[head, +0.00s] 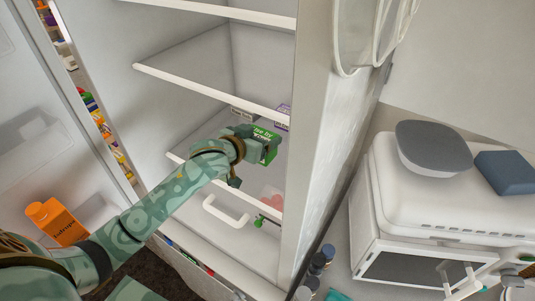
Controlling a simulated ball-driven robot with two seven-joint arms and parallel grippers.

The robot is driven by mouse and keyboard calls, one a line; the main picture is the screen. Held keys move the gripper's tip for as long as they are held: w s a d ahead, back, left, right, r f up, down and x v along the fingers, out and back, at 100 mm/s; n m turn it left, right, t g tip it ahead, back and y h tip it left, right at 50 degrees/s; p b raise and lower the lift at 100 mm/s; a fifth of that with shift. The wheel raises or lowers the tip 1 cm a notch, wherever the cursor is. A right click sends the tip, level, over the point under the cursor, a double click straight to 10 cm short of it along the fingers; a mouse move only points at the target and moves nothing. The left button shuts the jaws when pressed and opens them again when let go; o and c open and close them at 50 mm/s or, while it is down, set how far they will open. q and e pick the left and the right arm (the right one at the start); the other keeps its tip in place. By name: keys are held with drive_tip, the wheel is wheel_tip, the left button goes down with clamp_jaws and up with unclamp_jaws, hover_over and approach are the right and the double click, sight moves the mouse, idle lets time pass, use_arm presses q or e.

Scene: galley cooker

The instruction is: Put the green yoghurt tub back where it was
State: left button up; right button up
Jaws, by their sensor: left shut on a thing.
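The green yoghurt tub (265,136), with white lettering on its side, is inside the open fridge. My left gripper (258,150) is shut on it, and the hand hides its left part. The tub is near the front edge of a shelf; I cannot tell whether it touches anything below. My left arm reaches in from the lower left across the fridge opening. My right gripper is not in view.
A purple pack (283,112) and a dark-labelled pack (241,115) stand behind the tub. Fridge wall (322,150) bounds the right. The shelf above (205,88) looks empty.

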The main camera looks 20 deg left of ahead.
use_arm(q)
wheel_tip(320, 180, down, 5)
drive_tip(key=shift+d+r+b, duration=0.1)
drive_tip(key=shift+d+b, duration=0.05)
drive_tip(key=shift+b, duration=0.35)
wheel_tip(320, 180, down, 4)
drive_tip(key=shift+f+b, duration=0.25)
drive_tip(key=shift+b, duration=0.05)
drive_tip(key=shift+f, duration=0.15)
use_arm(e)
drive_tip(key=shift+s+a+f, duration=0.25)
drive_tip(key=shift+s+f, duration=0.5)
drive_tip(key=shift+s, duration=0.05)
use_arm(q)
drive_tip(key=o, duration=1.1)
drive_tip(key=shift+f, duration=0.15)
drive_tip(key=shift+o, duration=0.2)
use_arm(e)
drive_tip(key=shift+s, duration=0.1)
use_arm(q)
drive_tip(key=shift+r, duration=0.25)
drive_tip(key=v, duration=1.2)
drive_tip(key=shift+p, duration=0.4)
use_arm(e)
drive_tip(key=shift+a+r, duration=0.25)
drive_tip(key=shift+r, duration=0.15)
